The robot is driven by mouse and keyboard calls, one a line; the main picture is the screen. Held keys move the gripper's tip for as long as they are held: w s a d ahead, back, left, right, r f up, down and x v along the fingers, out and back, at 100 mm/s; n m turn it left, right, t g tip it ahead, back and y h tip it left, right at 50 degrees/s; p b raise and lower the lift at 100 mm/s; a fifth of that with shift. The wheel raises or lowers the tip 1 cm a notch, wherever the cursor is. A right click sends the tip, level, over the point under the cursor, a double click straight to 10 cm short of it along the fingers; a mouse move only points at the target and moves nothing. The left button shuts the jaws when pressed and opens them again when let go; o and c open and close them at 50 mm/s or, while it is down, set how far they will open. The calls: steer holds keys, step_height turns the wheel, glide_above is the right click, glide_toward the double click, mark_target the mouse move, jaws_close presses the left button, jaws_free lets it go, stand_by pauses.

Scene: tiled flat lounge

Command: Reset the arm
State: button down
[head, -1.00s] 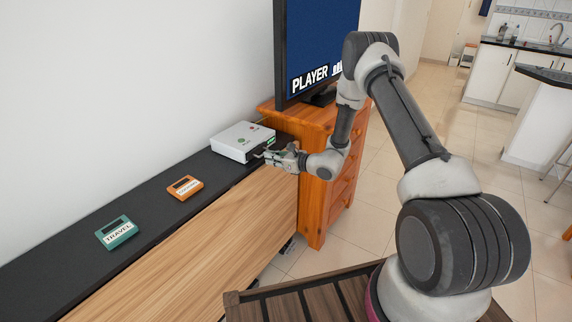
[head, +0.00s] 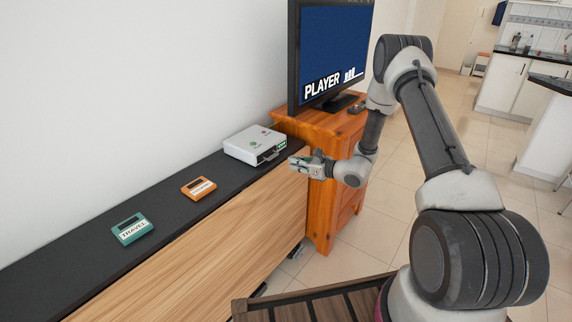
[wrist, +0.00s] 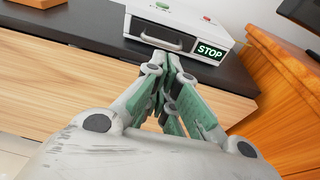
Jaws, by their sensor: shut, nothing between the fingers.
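My gripper (head: 296,162) is shut and empty. In the head view it is in front of the sideboard's right end, just right of the white player box. In the wrist view the closed fingers (wrist: 172,62) point toward the white player box (wrist: 168,22). The box also shows in the head view (head: 248,143), on the black sideboard top, with a green and a red button, a front handle and a green STOP label. My arm reaches in from the right, bent at the elbow.
A teal TRAVEL cassette (head: 132,229) and an orange cassette (head: 199,188) lie on the sideboard top (head: 75,238). A screen reading PLAYER (head: 333,50) stands on an orange wooden cabinet (head: 321,190). Tiled floor (head: 480,150) is open at right.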

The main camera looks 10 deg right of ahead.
steer(key=s+d+r+n+g+y, duration=0.15)
steer(key=s+n+g, duration=0.4)
steer(key=s, duration=0.75)
steer(key=s+d+r+n+g+h, duration=0.1)
steer(key=s+d+r+n+g, duration=0.3)
steer(key=s, duration=0.9)
steer(key=s+d+r+n+g+h, duration=0.1)
steer(key=s+d+r+n+h, duration=0.4)
steer(key=s+r+n, duration=0.25)
steer(key=s+d+r+n+g+h, duration=0.2)
steer(key=s+d+r+n+h, duration=0.2)
steer(key=s+r+n, duration=0.4)
step_height(320, 180, up, 12)
steer(key=s+d+n+t+h, duration=0.1)
steer(key=s+n+t+h, duration=0.1)
steer(key=t, duration=0.3)
steer(key=shift+s+d+f+t, duration=0.15)
steer(key=shift+s+f+t, duration=0.1)
steer(key=shift+t, duration=0.1)
